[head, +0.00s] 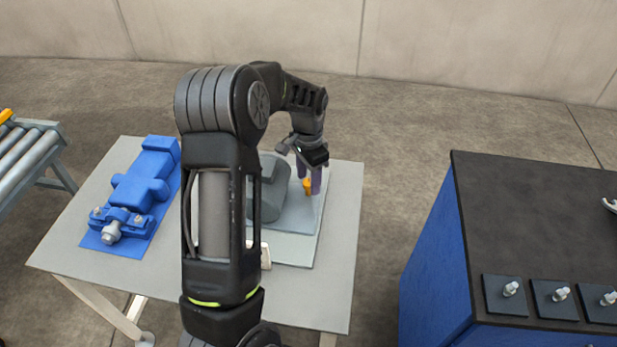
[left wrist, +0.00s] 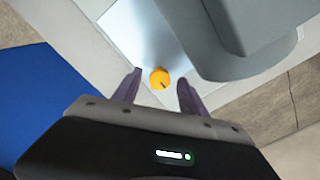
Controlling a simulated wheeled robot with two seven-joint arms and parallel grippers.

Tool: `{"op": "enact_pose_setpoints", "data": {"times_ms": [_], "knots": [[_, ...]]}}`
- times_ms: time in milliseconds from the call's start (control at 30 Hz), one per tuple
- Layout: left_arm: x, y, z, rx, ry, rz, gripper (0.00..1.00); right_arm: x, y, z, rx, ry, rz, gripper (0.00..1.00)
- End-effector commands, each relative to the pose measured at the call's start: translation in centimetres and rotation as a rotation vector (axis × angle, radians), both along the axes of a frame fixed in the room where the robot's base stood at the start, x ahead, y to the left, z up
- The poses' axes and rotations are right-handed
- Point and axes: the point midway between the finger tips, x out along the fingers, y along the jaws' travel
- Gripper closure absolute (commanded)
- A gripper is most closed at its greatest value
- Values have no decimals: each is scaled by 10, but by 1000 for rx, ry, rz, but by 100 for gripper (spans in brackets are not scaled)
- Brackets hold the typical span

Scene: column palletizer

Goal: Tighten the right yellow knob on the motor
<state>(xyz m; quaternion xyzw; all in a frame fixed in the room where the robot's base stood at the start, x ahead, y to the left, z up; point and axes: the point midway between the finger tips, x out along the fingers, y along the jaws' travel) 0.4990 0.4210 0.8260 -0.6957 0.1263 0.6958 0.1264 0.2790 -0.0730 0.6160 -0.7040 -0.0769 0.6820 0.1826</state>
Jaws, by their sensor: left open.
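The yellow knob (head: 307,186) stands on the pale base plate (head: 300,236) at the right side of the grey motor (head: 270,190). My left gripper (head: 312,182) points down over the knob with its purple fingers. In the left wrist view the knob (left wrist: 159,77) shows between the two open fingertips (left wrist: 158,82), with a gap on both sides. The grey motor (left wrist: 235,50) fills the upper right of that view. My left arm hides part of the motor in the head view. Any other yellow knob is hidden. My right gripper is not in view.
A blue machine (head: 140,190) lies on the left of the grey table (head: 340,230). A blue cabinet (head: 430,255) with a dark top and several bolts on black plates stands at the right. A roller conveyor (head: 25,160) is at the far left.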

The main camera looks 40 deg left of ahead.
Motion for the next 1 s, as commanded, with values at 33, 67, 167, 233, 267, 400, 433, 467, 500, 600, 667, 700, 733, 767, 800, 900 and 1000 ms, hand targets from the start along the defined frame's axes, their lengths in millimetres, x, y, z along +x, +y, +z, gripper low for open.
{"op": "enact_pose_setpoints", "data": {"times_ms": [33, 67, 167, 233, 267, 400, 433, 467, 500, 600, 667, 700, 733, 767, 800, 900, 1000], "knots": [[0, 0, 1, 0, 0, 0, 50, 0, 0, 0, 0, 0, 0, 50], [0, 0, 2, 0, 0, 0, 50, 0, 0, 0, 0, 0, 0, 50], [1, 0, 9, 1, -4, 0, 50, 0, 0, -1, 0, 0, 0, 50], [1, 0, 17, 1, -4, 0, 50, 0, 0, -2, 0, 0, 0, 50], [1, 0, 22, 1, -5, -1, 50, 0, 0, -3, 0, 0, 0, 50], [1, 0, 45, 1, -4, 0, 50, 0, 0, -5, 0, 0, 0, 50], [1, 0, 50, 1, -5, 0, 50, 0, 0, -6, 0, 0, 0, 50], [1, 0, 55, 1, -5, 0, 50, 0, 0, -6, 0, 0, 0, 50], [1, 0, 61, 1, -5, -1, 50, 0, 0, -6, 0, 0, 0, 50], [1, 0, 72, 1, -3, -1, 50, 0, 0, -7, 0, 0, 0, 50], [1, 0, 76, 1, -1, -1, 50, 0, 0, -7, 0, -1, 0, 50], [0, 0, 78, 1, -1, -1, 50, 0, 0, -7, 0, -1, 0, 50], [0, 0, 78, 1, -1, -1, 50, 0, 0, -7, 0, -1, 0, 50], [0, 0, 78, 1, -1, -1, 50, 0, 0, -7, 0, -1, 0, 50], [0, 0, 78, 0, 0, -1, 50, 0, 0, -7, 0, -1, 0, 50], [0, 0, 78, 0, 0, 0, 50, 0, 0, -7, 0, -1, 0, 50], [0, 0, 78, 0, 0, 0, 50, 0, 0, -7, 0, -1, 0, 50]]}}
